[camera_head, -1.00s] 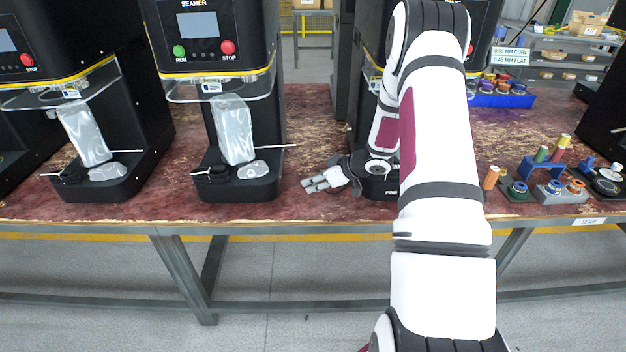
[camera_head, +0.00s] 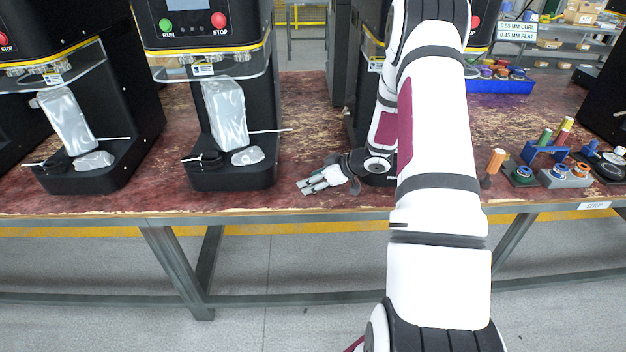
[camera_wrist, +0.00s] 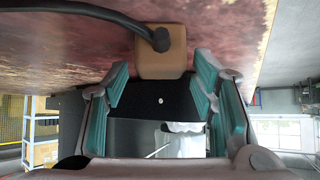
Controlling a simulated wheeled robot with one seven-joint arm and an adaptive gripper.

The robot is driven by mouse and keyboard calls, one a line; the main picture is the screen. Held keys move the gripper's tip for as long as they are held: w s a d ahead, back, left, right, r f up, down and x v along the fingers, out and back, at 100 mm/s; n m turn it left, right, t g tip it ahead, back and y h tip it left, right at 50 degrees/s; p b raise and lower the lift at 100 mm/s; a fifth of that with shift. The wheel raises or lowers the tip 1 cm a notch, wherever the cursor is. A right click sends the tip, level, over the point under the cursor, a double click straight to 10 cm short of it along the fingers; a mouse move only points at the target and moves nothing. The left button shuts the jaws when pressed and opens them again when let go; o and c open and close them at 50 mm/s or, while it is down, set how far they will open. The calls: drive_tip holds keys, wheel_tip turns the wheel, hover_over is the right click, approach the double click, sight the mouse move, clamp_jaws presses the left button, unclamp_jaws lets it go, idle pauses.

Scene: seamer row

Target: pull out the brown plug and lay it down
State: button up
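The brown plug (camera_wrist: 161,62) is a tan-brown block near the top middle of the wrist view, with a black cable (camera_wrist: 125,22) curving to its near end. My gripper (camera_wrist: 160,95) has its teal-padded fingers apart, one to each side and lower in the picture than the plug. I see gaps between plug and pads and no grip on it. In the head view my gripper (camera_head: 308,187) is low over the table near the front edge, beside the partly hidden right-hand machine. I cannot make out the plug there.
The middle seamer (camera_head: 205,25) and its black base (camera_head: 235,178) stand left of my gripper. The red-brown table (camera_head: 300,115) is clear behind it. Small coloured parts on blocks (camera_head: 565,178) and a blue bin (camera_head: 500,86) lie to the right, past my arm.

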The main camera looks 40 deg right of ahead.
drive_tip(key=v, duration=1.2)
idle(0.5)
